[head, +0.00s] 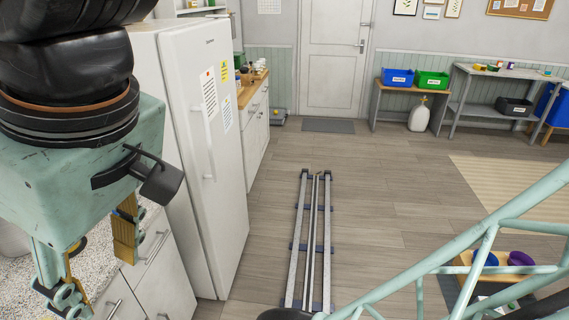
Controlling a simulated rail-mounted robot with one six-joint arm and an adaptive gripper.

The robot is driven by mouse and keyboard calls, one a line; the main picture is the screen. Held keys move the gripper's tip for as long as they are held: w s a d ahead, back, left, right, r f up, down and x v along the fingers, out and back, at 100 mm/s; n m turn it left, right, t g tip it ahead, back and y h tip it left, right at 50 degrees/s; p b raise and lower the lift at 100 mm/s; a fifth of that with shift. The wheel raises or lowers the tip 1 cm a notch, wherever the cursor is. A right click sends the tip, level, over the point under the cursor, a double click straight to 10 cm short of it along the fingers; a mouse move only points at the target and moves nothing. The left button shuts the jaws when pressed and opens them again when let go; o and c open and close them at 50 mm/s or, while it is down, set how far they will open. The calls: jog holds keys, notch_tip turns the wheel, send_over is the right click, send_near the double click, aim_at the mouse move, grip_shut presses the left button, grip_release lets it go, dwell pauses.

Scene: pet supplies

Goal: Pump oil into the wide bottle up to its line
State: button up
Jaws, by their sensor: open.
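My gripper (96,268) hangs at the left of the head view, large and close, with its yellow-padded fingers apart. I see nothing between them. It is over or in front of a speckled counter (98,246); I cannot tell its height above it. I cannot make out the wide bottle, its line or an oil pump in this view.
A white fridge (190,130) stands beside the counter. Beyond it is a wooden-topped cabinet (254,88) with small items. Floor rails (308,240) run toward the door (332,65). Blue (397,78) and green bins (431,79) sit at the back. A low stand (480,270) holds bowls.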

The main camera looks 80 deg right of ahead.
grip_shut()
dwell(1.4)
